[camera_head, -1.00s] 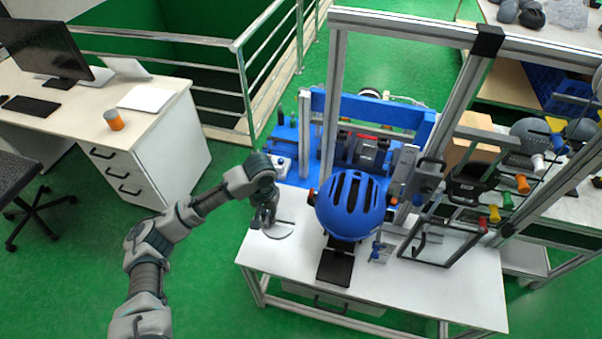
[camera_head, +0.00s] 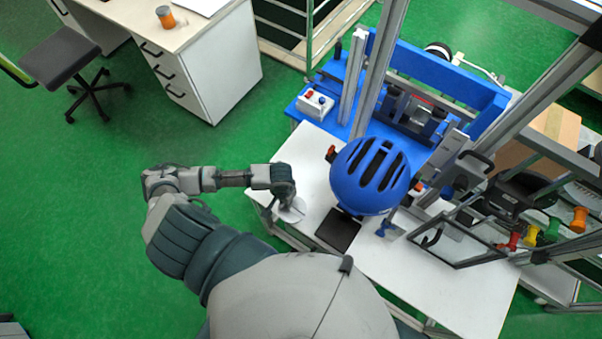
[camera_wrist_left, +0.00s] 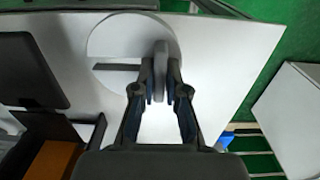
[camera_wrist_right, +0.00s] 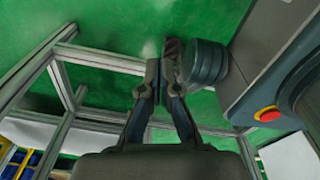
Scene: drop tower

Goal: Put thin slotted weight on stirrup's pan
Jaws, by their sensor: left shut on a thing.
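The thin slotted weight (camera_wrist_left: 103,40) is a pale grey disc with a dark slot, lying at the white table's edge; it also shows in the head view (camera_head: 294,213). An upright grey tab (camera_wrist_left: 160,62) stands on it. My left gripper (camera_wrist_left: 160,92) is shut on this tab, pointing down; it also shows in the head view (camera_head: 288,197). A dark square plate (camera_head: 338,230) lies below the blue helmet (camera_head: 370,177); I cannot tell if it is the stirrup's pan. My right gripper (camera_wrist_right: 162,75) has its fingers close together, above green floor.
Metal posts (camera_head: 375,70) and a blue rig (camera_head: 420,70) stand behind. A red button (camera_wrist_right: 267,114) and a dark cylinder (camera_wrist_right: 204,62) are near my right gripper.

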